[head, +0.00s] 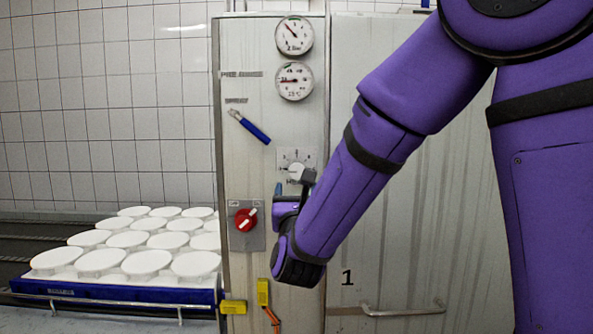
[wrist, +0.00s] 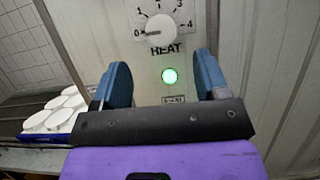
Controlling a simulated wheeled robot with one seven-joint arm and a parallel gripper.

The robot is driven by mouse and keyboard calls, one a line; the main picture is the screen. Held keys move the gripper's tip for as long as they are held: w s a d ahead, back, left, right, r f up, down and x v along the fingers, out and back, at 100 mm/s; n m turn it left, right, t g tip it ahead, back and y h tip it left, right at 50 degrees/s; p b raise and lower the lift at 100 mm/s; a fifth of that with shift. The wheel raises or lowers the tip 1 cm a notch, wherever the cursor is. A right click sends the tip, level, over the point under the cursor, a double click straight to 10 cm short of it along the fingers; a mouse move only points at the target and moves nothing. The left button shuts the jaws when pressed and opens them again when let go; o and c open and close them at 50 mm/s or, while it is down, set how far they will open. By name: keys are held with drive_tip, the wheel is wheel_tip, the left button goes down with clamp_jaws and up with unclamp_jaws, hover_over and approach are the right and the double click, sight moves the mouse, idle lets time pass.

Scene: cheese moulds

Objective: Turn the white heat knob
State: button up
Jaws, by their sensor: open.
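The white heat knob (wrist: 160,30) sits on a square dial plate marked 0 to 4, with the word HEAT below it. Its pointer end is turned toward 0 at the left. In the head view the knob (head: 296,170) is on the metal cabinet's front, just above my gripper. My gripper (wrist: 163,85) is open, with its two blue fingers apart and nothing between them. The fingers are below the knob and do not touch it. In the head view my gripper (head: 290,190) is partly hidden by my arm.
A red switch (head: 246,219) is lower left of the knob, and a blue-handled lever (head: 250,126) is upper left. Two gauges (head: 294,36) are above. A blue tray (head: 110,292) of white moulds stands at the left. A door handle (head: 404,310) is lower right.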

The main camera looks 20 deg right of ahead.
sight(297, 172)
drive_tip(key=x, duration=0.9)
drive_tip(key=shift+w+d, duration=0.1)
drive_tip(key=shift+w, duration=0.1)
drive_tip(key=c, duration=0.9)
drive_tip(key=shift+o, duration=0.2)
